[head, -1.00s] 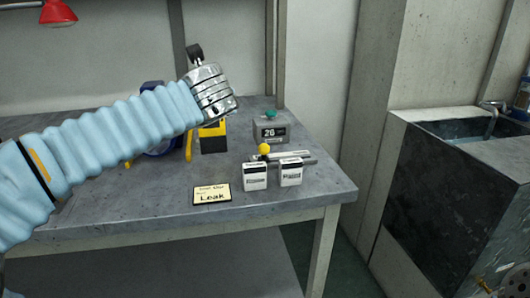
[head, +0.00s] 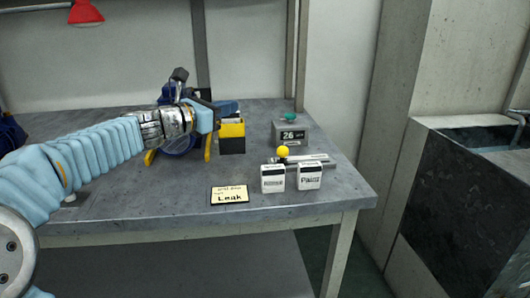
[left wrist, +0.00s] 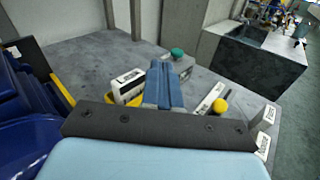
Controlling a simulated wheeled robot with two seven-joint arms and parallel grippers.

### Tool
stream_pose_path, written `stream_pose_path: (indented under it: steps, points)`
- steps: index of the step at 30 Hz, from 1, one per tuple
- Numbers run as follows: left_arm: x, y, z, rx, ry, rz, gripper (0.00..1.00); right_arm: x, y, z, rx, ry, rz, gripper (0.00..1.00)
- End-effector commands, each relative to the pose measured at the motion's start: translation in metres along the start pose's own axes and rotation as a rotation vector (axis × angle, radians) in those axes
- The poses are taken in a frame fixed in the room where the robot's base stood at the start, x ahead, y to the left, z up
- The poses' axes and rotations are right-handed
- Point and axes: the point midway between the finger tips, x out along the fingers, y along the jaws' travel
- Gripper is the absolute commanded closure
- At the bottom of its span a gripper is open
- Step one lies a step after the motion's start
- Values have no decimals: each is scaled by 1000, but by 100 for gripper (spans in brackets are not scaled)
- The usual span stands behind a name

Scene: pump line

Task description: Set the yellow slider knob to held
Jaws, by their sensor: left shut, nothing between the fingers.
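The yellow slider knob (head: 283,151) sits on a silver rail (head: 310,159) near the right end of the bench. Two white label blocks stand in front of the rail: a left one (head: 273,180) whose text is blurred and a right one (head: 310,177) that seems to read "Paused" or similar. The knob is nearer the left block. My left gripper (head: 228,108) is shut and empty, above the bench, left of and behind the knob. In the left wrist view the blue fingers (left wrist: 164,84) are together and the knob (left wrist: 220,106) is to their right, apart from them. My right gripper is not in view.
A "Leak" card (head: 230,195) lies at the bench's front. A grey counter box (head: 291,133) with a green knob (head: 290,118) stands behind the rail. A yellow and black box (head: 231,137) is below my left gripper. A sink (head: 485,137) is at right.

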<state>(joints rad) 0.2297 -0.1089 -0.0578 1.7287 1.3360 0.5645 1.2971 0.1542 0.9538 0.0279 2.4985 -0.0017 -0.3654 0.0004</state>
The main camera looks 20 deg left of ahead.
Motion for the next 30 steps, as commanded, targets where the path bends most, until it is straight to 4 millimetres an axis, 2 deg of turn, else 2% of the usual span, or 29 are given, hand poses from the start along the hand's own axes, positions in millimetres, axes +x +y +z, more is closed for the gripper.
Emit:
stream_pose_path:
  steps: [6,12,16,23,30]
  points:
    - [-51,-21,-43,2,56,-314,100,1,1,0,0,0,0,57]
    - [-86,-36,-63,-28,94,-482,100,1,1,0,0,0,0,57]
    - [-94,-40,-66,-36,103,-517,100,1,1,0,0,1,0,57]
    - [-95,-41,-66,-36,102,-520,100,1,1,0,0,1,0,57]
    - [-84,-47,-66,-37,100,-522,100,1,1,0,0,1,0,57]
